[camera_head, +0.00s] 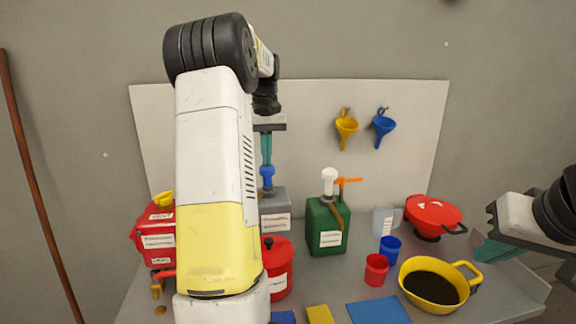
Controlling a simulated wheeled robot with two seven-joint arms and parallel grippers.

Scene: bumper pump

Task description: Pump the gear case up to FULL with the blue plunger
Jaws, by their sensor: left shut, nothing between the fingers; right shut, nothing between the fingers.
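The blue plunger (267,172) stands on top of a grey container (276,206) with a white label, behind my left arm. My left gripper (266,160) points down just above the plunger with its teal fingers shut and empty. The fingertips meet the plunger's top in the picture, but I cannot tell whether they touch it. My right gripper (490,253) is at the right edge, shut and empty, away from the pump. I cannot make out which thing is the gear case or any FULL mark; my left arm hides much of the left-centre table.
A green container (328,229) with a white pump head (329,175) stands right of the grey one. A red can (277,262), red cup (376,268), blue cup (390,248) and yellow pan (432,283) stand nearby. A red jerrycan (155,242) is left.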

